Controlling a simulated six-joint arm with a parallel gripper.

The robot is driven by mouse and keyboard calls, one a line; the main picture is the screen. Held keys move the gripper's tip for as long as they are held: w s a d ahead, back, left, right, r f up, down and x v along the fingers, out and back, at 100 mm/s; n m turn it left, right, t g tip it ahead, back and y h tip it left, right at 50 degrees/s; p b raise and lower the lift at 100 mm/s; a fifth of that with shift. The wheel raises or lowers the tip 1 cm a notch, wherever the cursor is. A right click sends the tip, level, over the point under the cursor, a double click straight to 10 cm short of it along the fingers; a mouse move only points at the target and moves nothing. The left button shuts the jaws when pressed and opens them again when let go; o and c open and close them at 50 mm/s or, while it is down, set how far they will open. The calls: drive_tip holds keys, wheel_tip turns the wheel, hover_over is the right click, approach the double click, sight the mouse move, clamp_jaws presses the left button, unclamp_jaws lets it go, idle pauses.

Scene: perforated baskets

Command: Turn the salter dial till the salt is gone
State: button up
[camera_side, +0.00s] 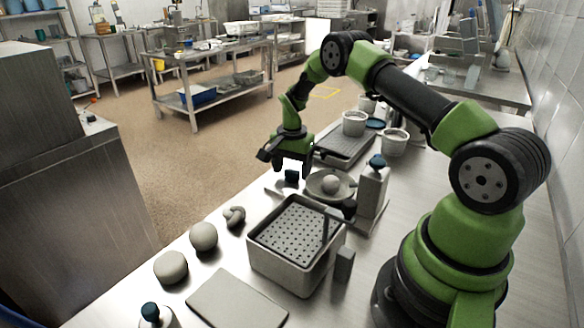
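Nothing in view is clearly marked as the salter, and I cannot make out a dial for sure. A tall grey container (371,198) with a dark blue cap stands right of centre. A perforated grey basket (281,262) stands in front of it, with a dark handle-like bar rising at its right side. My gripper (289,163) points down beyond the basket, above the far left part of the counter. Its dark fingers look spread, with a pale gap between them. A small dark block (291,176) shows just below; I cannot tell whether they touch. No salt is visible.
A shallow bowl (313,188) holds a round ball (331,184). Grey rounded lumps (204,237) lie left of the basket, and a flat slab (236,303) lies in front. A grey tray (347,146) and pots (393,142) stand behind. A blue-capped item (152,314) is at the near edge.

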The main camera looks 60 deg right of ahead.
wheel_tip(320, 180, up, 10)
idle(0.6)
wheel_tip(320, 180, up, 9)
drive_tip(key=n+t, duration=0.2)
hover_over(292, 171)
drive_tip(key=s+a, duration=0.1)
drive_tip(key=a, duration=0.4)
drive_tip(key=s+a+r+n+t, duration=0.2)
drive_tip(key=s+a+r+n, duration=0.2)
drive_tip(key=s+a+r, duration=0.3)
drive_tip(key=s+a+r+n+t+y, duration=0.1)
drive_tip(key=s+a+n, duration=0.2)
drive_tip(key=s, duration=0.4)
drive_tip(key=s+a+r+n+t+y, duration=0.1)
drive_tip(key=s+a+n+t, duration=0.1)
drive_tip(key=s, duration=0.6)
drive_tip(key=shift+a+r+n, duration=0.35)
drive_tip(key=shift+a+n, duration=0.15)
drive_tip(key=shift+a, duration=0.55)
